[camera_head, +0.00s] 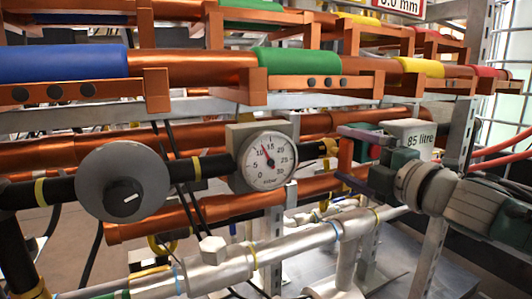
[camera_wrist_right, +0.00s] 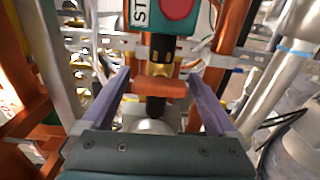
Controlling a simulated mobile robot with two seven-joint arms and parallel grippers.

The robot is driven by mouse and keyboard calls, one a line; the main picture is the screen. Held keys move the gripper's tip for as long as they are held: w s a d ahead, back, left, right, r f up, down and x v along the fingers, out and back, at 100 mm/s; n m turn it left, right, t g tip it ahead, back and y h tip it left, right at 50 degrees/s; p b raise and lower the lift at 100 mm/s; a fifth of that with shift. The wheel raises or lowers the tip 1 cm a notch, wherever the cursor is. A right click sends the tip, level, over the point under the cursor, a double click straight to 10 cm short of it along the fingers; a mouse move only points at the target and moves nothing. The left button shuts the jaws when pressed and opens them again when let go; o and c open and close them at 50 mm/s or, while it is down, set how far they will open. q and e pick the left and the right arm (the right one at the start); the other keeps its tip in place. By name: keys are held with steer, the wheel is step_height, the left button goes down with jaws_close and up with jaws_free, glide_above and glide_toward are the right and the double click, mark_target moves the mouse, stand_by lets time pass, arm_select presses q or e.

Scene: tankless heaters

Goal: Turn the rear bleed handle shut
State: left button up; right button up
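An orange bar-shaped handle (camera_wrist_right: 160,89) on a dark stem lies crosswise between my right gripper's fingers in the right wrist view. I take it for the bleed handle; whether it is the rear one I cannot tell. My right gripper (camera_wrist_right: 159,77) is open around it, one purple finger by each end. The gaps at the ends look small, and I cannot tell whether the fingers touch it. In the head view my right gripper (camera_head: 344,154) reaches in from the right among the pipes, and the handle is not clear there. My left gripper is not in view.
A green box with a red button (camera_wrist_right: 180,8) stands just beyond the handle. A pressure gauge (camera_head: 268,161) and a grey round fitting with a black knob (camera_head: 123,190) sit to the left. Copper pipes (camera_head: 200,68) run above, and a pale metal pipe (camera_head: 300,240) below.

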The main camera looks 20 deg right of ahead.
steer(key=shift+o, duration=0.2)
steer(key=shift+s, duration=0.1)
steer(key=shift+s, duration=0.3)
steer(key=s+p, duration=0.3)
steer(key=s, duration=0.6)
steer(key=shift+d, duration=0.4)
steer(key=shift+s, duration=0.1)
